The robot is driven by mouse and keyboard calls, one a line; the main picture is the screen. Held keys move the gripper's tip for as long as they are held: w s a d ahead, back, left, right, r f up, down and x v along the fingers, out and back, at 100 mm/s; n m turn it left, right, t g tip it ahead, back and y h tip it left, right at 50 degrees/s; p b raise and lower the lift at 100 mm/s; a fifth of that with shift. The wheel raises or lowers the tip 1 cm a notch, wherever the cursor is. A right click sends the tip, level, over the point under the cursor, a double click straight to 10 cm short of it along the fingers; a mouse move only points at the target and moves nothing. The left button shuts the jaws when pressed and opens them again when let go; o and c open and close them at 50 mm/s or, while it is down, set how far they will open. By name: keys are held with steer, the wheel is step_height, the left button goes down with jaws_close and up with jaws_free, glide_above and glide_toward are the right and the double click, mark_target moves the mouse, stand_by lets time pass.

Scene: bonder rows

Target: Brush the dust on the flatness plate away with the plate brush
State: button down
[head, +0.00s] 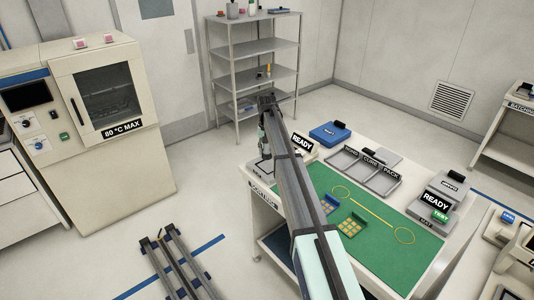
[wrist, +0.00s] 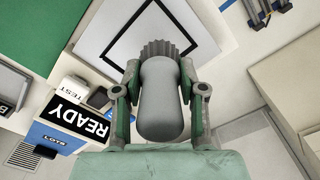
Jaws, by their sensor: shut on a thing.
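My gripper (wrist: 160,92) is shut on the plate brush (wrist: 161,105), gripping its thick grey rounded handle between both fingers in the wrist view. The brush's ridged grey bristle end points away from my wrist. Beyond it lies a white flat surface with a black square outline, which looks like the flatness plate (wrist: 132,42). The brush covers part of this plate; I cannot tell whether the bristles touch it. I can make out no dust. In the head view my gripper (head: 264,152) is at the bench's left back corner, and my arm hides much of that area.
The bench has a green mat (head: 390,248) with two small gold-squared boards, a grey compartment tray (head: 363,172), a blue box (head: 330,134) and READY units. An oven cabinet (head: 105,95) stands left, and a shelf rack (head: 255,75) behind. Open floor lies between oven and bench.

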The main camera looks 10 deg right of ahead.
steer(key=shift+r+p, duration=0.5)
steer(key=shift+r, duration=1.05)
steer(key=shift+f, duration=0.1)
